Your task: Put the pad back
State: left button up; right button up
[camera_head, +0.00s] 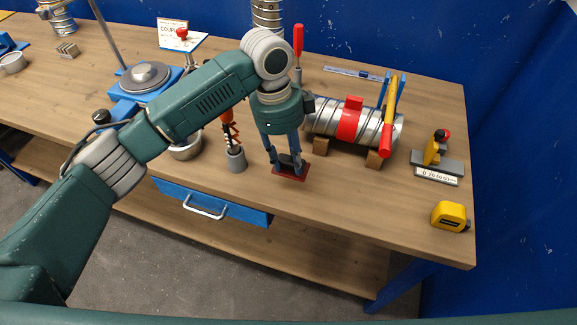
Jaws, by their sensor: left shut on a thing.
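The pad (284,172) is a small flat dark-red piece near the front edge of the wooden workbench, just above the blue drawer. My left gripper (289,162) points down over it, with its fingers shut on the pad. The fingers hide part of the pad's top. I cannot tell whether the pad touches the bench or is just above it. My right gripper is not in view.
Right of my gripper, a spiral duct (324,117) with a red band lies on wooden blocks. A grey cup (236,160) with an orange-handled tool stands close on the left. A yellow tape measure (449,216) sits at the right.

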aim_at(288, 168)
pick_arm(q)
jog(key=shift+f, duration=0.3)
notch_tip(288, 168, down, 4)
jog(key=shift+r+p, duration=0.25)
jog(key=shift+p, duration=0.2)
jog(key=shift+f, duration=0.35)
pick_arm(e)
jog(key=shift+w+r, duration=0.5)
pick_arm(q)
jog(key=shift+f, duration=0.1)
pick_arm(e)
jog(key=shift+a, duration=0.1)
pick_arm(q)
jog(key=o, duration=1)
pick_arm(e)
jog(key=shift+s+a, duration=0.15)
